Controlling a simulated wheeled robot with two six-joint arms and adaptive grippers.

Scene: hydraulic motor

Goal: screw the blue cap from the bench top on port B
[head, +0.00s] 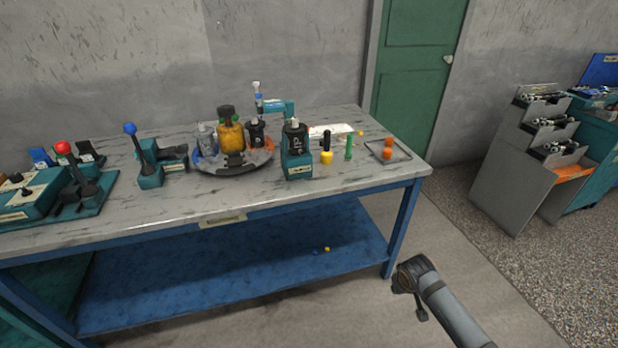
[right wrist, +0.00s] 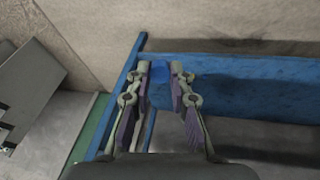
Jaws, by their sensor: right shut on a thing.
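My right gripper (head: 403,283) is in front of the bench, beyond its right front leg and below the top. In the right wrist view my right gripper (right wrist: 160,78) is shut on a blue cap (right wrist: 160,73), held between the purple-padded fingertips. The head view does not show the cap in the gripper. A yellow motor (head: 231,137) stands on a dark round plate (head: 220,168) on the bench top. Its port B cannot be made out at this size. My left gripper is not in view.
On the bench (head: 120,212) stand a teal block with a black cylinder (head: 295,145), a yellow-based black tool (head: 327,148), a green peg (head: 349,147) and a tray (head: 402,152) with orange parts. Lever units are at left. Small blue and yellow pieces lie on the lower shelf (head: 230,262).

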